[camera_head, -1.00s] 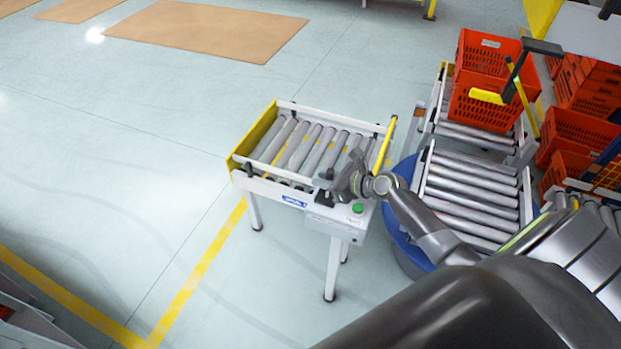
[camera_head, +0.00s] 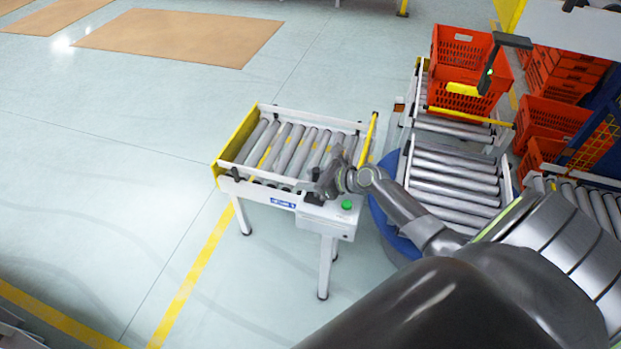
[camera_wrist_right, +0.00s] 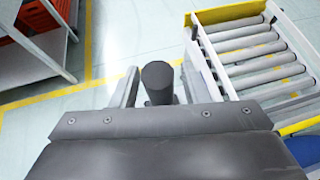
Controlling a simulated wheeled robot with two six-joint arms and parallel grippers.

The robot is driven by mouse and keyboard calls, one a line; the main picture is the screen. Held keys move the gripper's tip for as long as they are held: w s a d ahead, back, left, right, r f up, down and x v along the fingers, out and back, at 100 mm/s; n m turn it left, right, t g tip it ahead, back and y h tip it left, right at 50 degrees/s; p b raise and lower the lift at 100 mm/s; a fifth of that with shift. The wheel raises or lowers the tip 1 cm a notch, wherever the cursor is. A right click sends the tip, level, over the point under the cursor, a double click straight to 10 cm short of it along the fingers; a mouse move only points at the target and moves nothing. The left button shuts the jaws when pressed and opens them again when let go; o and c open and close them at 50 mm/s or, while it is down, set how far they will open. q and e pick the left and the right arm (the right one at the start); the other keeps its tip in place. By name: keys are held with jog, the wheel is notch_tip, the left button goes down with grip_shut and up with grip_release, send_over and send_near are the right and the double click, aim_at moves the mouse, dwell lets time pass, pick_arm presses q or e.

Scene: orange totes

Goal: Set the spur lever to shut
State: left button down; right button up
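The spur is a short roller conveyor (camera_head: 228,172) on white legs, with a blue label, a control box (camera_head: 322,226) and a green button (camera_head: 346,204). It also shows in the right wrist view (camera_wrist_right: 240,12). A dark round-ended post, seemingly the lever's handle (camera_wrist_right: 157,82), stands between the fingers of my right gripper (camera_wrist_right: 158,88). Gaps show on both sides, so the fingers look open around it. In the head view my right gripper (camera_head: 322,184) is at the conveyor's near side, above the box, and hides most of the lever. My left gripper is not in view.
A yellow bar (camera_head: 369,138) stands at the spur's right end. Right of it are a blue round base (camera_head: 382,222) with rollers (camera_head: 452,186) and an orange tote (camera_head: 460,88) on another conveyor. More totes (camera_head: 552,115) stand far right. The floor left is clear.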

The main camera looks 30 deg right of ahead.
jog(key=shift+s+d+r, duration=0.1)
jog(key=shift+s+d, duration=0.1)
jog(key=b+v, duration=0.1)
jog(key=v, duration=1.5)
jog(key=shift+s, duration=0.4)
jog(key=shift+d+r, duration=0.1)
